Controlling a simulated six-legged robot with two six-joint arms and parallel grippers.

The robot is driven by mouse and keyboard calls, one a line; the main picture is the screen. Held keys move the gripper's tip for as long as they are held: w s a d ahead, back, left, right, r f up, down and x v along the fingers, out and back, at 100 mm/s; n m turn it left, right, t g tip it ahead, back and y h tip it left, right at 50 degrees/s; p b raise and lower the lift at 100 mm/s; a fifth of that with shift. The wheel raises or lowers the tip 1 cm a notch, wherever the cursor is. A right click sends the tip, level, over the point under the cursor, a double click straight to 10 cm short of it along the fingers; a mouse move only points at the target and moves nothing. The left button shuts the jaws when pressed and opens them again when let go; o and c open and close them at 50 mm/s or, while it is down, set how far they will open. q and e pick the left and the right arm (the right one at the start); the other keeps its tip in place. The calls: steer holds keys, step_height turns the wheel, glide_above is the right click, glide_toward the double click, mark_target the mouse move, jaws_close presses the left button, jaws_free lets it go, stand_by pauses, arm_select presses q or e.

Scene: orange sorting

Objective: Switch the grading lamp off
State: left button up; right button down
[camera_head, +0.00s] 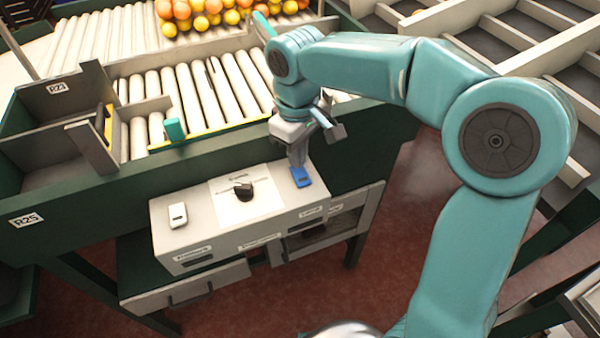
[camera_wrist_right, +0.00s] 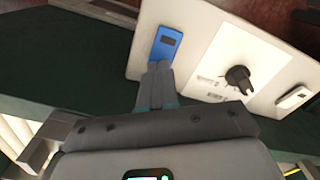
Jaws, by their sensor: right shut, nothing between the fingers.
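A light control box (camera_head: 225,235) is fixed to the front of the green sorting line. On its top are a white rocker switch (camera_head: 178,215) at the left, a black rotary knob (camera_head: 243,190) on a white plate in the middle, and a blue rocker switch (camera_head: 300,177) at the right. My right gripper (camera_head: 300,163) points down at the blue switch, its fingers together. In the right wrist view, the shut fingertips (camera_wrist_right: 160,66) reach the near end of the blue switch (camera_wrist_right: 167,43); whether they touch cannot be told. Which switch serves the lamp is not readable. My left gripper is not in view.
Rollers (camera_head: 200,92) with oranges (camera_head: 200,15) on them lie behind the box. A grey-walled bin (camera_head: 60,120) stands at the left. A drawer (camera_head: 185,285) is below the box. Crates (camera_head: 500,45) stand at the upper right.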

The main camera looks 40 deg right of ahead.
steer(key=shift+f+b, duration=0.55)
steer(key=shift+f, duration=0.25)
stand_by(0.4)
steer(key=shift+r+p, duration=0.55)
step_height(320, 180, up, 6)
steer(key=p, duration=0.5)
steer(key=shift+s+f, duration=0.1)
steer(key=shift+s, duration=0.05)
